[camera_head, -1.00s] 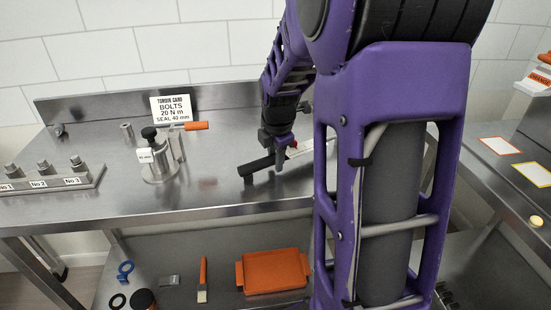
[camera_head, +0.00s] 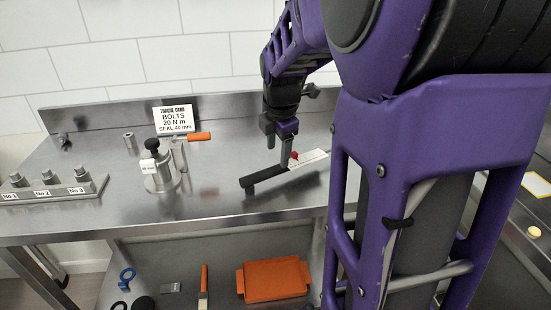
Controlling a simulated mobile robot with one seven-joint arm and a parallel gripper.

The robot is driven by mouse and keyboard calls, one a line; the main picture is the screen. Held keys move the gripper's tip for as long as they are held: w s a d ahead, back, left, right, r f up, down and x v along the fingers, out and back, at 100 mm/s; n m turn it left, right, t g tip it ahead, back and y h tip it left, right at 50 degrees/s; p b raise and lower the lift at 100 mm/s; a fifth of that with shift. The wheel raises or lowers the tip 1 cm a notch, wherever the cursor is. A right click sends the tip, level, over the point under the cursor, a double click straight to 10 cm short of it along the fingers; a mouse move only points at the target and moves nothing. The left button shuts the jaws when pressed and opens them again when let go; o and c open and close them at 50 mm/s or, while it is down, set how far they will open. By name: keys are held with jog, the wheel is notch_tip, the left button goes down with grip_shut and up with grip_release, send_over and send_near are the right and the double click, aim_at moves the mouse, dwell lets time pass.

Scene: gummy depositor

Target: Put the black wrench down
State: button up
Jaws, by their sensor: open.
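My purple arm hides the bench to the right of the wrench.
A metal fixture (camera_head: 160,176) with a black knob stands left of the wrench, beside an orange-handled tool (camera_head: 198,137). A torque card (camera_head: 173,119) stands behind. A numbered bolt rack (camera_head: 50,190) is at far left. An orange tray (camera_head: 274,280) sits on the lower shelf. Bench front is clear.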

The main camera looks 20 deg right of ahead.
jog(key=v, duration=0.4)
jog(key=shift+w, duration=0.1)
